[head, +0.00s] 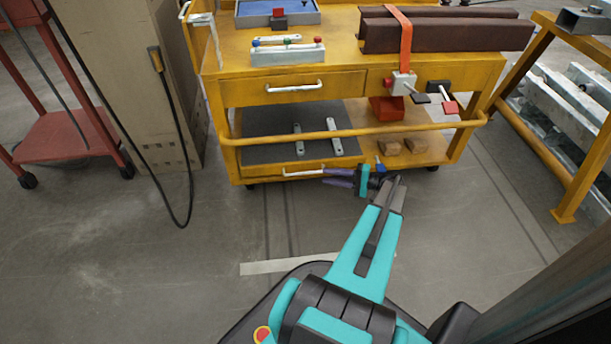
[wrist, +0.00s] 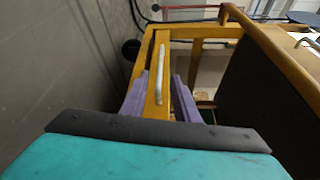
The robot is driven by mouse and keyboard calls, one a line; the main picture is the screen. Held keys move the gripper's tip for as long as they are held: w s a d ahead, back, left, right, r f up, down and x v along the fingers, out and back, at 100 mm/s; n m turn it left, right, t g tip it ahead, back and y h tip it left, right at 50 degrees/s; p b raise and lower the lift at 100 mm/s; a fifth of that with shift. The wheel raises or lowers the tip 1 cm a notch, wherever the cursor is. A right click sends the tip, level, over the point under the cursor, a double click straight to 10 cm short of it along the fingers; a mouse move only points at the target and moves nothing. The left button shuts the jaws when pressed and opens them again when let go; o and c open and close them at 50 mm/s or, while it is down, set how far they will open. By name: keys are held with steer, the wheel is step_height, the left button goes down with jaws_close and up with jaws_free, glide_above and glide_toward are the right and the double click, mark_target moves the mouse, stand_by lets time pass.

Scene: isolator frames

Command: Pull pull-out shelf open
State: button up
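The yellow cart (head: 214,95) has a low front panel (head: 262,176) with a pale bar handle (head: 303,173), which I take for the pull-out shelf. This panel looks flush with the cart's front. The handle (wrist: 160,75) also shows in the wrist view, upright in the picture on a yellow strip. My gripper (head: 328,177) is at the right end of the handle, with its purple fingers pointing left. In the wrist view my gripper (wrist: 159,90) is open, with one finger on each side of the handle's near end. Whether a finger touches it, I cannot tell.
Above are an upper drawer with a white handle (head: 294,87) and a yellow rail (head: 350,131). A dark mat (head: 265,147) with wrenches (head: 335,137) and brown blocks (head: 390,147) lie on the lower deck. A cable (head: 172,120) hangs at left. The floor in front is clear.

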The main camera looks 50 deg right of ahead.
mark_target(306, 173)
steer(key=b+x, duration=0.3)
steer(key=x, duration=0.7)
